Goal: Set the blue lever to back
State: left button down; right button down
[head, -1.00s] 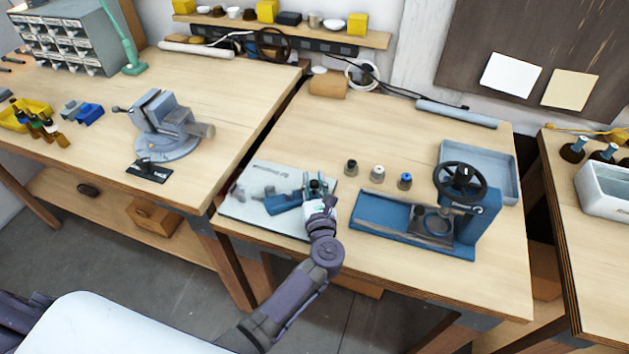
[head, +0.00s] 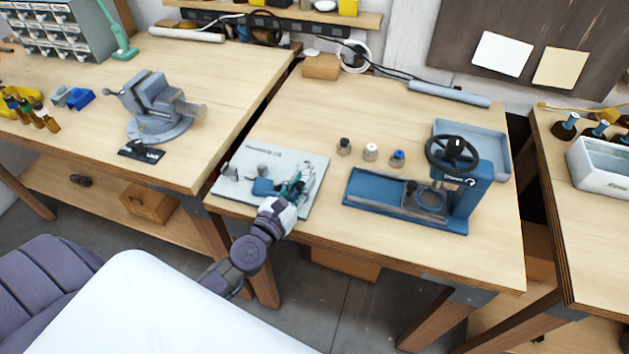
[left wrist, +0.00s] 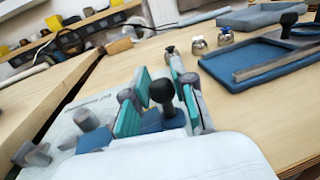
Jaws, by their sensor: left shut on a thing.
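A pale plate (head: 312,163) with small fittings lies on the middle bench. The blue lever's body (head: 263,187) sits on it, partly covered by my left gripper (head: 291,188). In the left wrist view, a black knob (left wrist: 162,92) on a blue base (left wrist: 163,124) stands between the teal-padded fingers of my left gripper (left wrist: 160,104). The fingers are shut on the lever. Which way the lever points is hard to tell. My right gripper is not in view.
Three small sockets (head: 370,152) stand right of the plate. A blue press with a black handwheel (head: 452,154) and a grey tray (head: 490,135) are farther right. A vise (head: 155,105) stands on the left bench. The bench behind the plate is clear.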

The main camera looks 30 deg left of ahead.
pick_arm(q)
jog(key=shift+s+f, duration=0.1)
jog(key=shift+s, duration=0.55)
jog(key=c, duration=0.9)
grip_release()
jog(key=shift+s, duration=0.1)
jog(key=s, duration=1.2)
jog(key=shift+a, duration=0.15)
